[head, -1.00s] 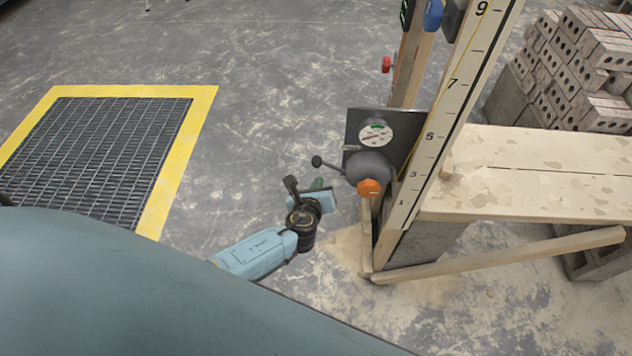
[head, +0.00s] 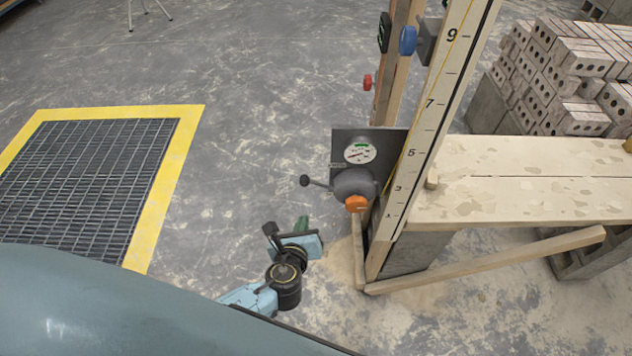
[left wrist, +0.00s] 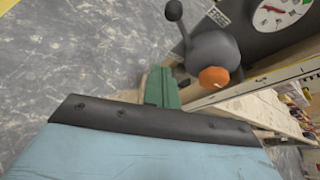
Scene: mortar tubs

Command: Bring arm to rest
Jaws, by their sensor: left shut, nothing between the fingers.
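My left gripper (head: 302,224) is low in the middle of the head view, at the end of my blue and black arm. Its green fingers are shut with nothing between them; they also show in the left wrist view (left wrist: 162,88). The gripper is apart from the grey valve body (head: 354,183), in front of it and to its left in the head view. The valve has a lever with a black ball knob (head: 304,181) pointing left and an orange cap (head: 356,203). My right gripper is not in view.
A dark panel with a round gauge (head: 360,151) stands behind the valve. To the right are a numbered wooden post (head: 433,110), a plank bench (head: 530,180) and stacked bricks (head: 565,75). A yellow-edged floor grate (head: 160,190) lies left. Open floor lies between.

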